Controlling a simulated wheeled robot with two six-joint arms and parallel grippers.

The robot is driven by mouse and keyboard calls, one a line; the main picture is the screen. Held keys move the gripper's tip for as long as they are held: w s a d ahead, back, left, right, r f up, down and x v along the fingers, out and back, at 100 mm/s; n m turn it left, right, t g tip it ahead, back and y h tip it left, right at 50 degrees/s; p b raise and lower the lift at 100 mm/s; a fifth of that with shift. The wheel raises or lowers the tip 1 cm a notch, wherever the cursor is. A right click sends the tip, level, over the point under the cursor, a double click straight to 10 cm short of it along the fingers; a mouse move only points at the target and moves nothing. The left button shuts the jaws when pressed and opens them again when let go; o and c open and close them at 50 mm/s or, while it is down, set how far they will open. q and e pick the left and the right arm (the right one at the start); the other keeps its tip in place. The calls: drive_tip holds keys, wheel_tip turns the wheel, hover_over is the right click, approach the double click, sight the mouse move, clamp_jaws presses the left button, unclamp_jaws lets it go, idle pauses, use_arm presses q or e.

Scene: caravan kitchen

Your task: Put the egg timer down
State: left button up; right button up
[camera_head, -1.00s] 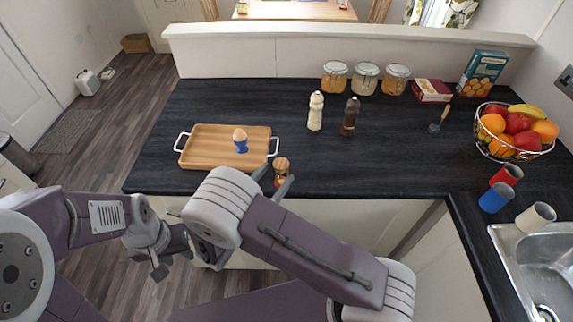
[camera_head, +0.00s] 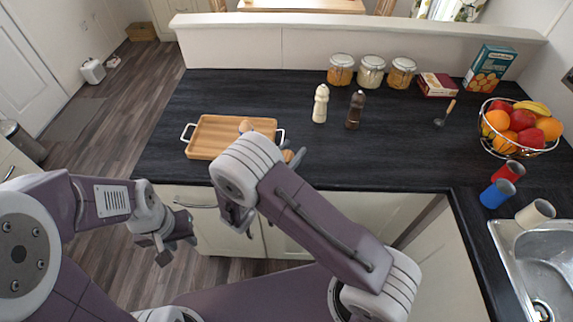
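The egg timer (camera_head: 287,155) shows only as a small wooden end beside my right arm, above the front edge of the dark counter. My arm hides the rest of it. My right gripper (camera_head: 292,158) is at the timer, with one grey finger showing on its right side; it appears shut on it. Whether the timer touches the counter is hidden. My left gripper (camera_head: 176,250) is empty, its fingers apart, low in front of the cabinets.
A white mill (camera_head: 320,104) and dark mill (camera_head: 355,110) stand behind. The counter right of the timer is clear.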

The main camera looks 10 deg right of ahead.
clamp_jaws()
drive_tip(key=shift+r, duration=0.55)
drive_tip(key=s+d+r+p, duration=0.3)
drive_tip(key=s+d+r, duration=0.2)
drive_tip(key=s+r, duration=0.5)
drive_tip(key=shift+s+d, duration=0.15)
drive_tip(key=shift+s, duration=0.05)
